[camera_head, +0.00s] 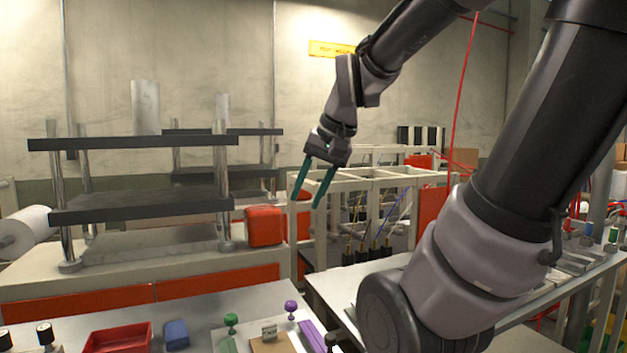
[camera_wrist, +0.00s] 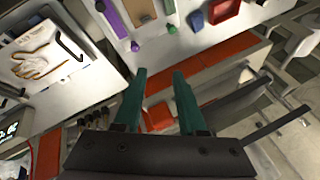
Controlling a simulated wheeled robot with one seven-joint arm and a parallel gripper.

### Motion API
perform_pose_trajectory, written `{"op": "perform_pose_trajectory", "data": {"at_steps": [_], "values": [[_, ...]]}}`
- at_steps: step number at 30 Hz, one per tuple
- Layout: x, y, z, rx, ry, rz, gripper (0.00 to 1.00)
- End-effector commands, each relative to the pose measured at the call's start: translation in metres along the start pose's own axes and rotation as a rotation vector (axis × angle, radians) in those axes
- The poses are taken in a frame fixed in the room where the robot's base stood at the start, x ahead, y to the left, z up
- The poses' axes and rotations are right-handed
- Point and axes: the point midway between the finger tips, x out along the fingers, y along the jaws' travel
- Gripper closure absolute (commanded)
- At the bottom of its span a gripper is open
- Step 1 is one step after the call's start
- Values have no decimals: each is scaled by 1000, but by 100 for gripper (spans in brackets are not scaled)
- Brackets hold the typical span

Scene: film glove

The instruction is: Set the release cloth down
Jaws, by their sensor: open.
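My gripper (camera_head: 306,202) is raised in the air, with its two green fingers spread and nothing between them. It also shows open and empty in the wrist view (camera_wrist: 159,72). I cannot pick out the release cloth for certain. A flat tan piece (camera_head: 272,344) lies on a white board at the front of the table, below my gripper, with a small grey block on it. The tan piece also shows at the top of the wrist view (camera_wrist: 138,10); I cannot tell whether it is the cloth.
A red tray (camera_head: 118,338) and a blue block (camera_head: 176,334) are on the front table. Green (camera_head: 231,322) and purple (camera_head: 291,308) knobs stand near the tan piece. A platen press (camera_head: 140,200) stands behind at left. A glove (camera_wrist: 38,65) lies on a white surface.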

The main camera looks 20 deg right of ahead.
Motion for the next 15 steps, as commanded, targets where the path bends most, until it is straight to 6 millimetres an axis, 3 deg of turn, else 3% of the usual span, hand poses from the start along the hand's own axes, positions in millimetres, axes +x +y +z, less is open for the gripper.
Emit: {"op": "perform_pose_trajectory", "data": {"at_steps": [1, 6, 15], "values": [[-12, -2, 5, -37, 52, -11, 60], [-32, -2, 12, -105, 153, -26, 60], [-36, -2, 13, -117, 173, -28, 60]]}}
